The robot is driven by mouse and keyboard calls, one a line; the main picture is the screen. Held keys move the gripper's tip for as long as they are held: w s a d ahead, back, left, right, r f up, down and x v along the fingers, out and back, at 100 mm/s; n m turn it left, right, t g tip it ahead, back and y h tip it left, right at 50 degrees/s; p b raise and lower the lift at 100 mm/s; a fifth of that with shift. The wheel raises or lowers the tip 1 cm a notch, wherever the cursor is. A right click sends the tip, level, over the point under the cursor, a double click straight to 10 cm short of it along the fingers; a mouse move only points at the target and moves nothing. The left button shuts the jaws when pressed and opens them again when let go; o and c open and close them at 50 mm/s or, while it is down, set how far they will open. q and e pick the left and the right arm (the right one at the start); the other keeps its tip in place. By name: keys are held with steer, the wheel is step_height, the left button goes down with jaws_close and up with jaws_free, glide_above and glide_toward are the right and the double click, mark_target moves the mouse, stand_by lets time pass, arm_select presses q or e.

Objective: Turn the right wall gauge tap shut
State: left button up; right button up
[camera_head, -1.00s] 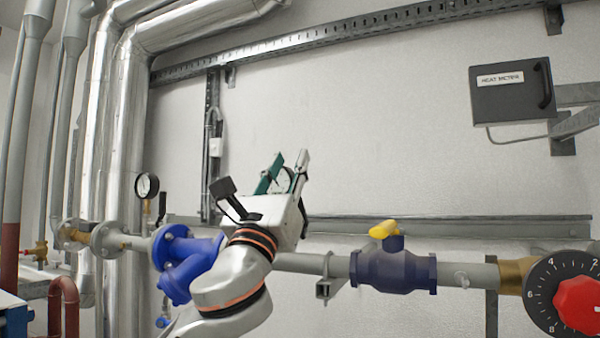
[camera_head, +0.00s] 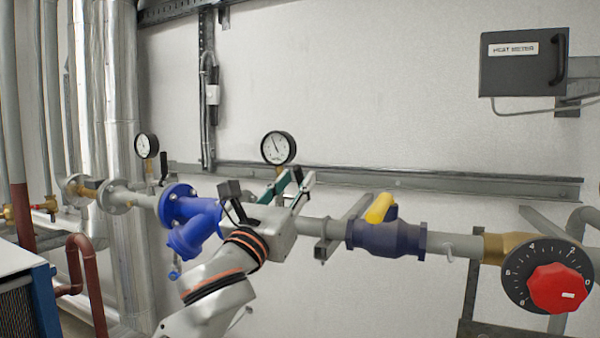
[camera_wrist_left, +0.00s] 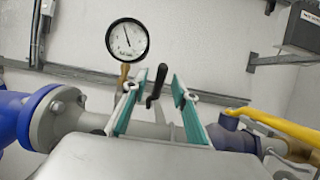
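The right wall gauge (camera_head: 278,148) has a white dial and black rim, and stands on a brass fitting above the pipe. It also shows in the left wrist view (camera_wrist_left: 127,39). Its tap has a black lever (camera_wrist_left: 156,85), which stands nearly upright to the right of the gauge stem. My left gripper (camera_head: 297,180) is below and slightly right of the dial. Its teal-padded fingers are apart, with the lever between them in the left wrist view (camera_wrist_left: 159,76). A gap shows on each side of the lever. The tap body is partly hidden by the gripper. My right gripper is not in view.
A similar left gauge (camera_head: 147,146) has its own black lever (camera_head: 164,166). A blue strainer (camera_head: 190,222) lies left of my gripper. A dark blue valve with a yellow handle (camera_head: 380,208) and a red knob (camera_head: 558,288) lie to the right. A wall rail (camera_head: 430,183) runs behind.

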arm_select(q)
steer(key=shift+x, duration=1)
steer(key=shift+w+d+r, duration=0.1)
steer(key=shift+w, duration=0.15)
jaws_close()
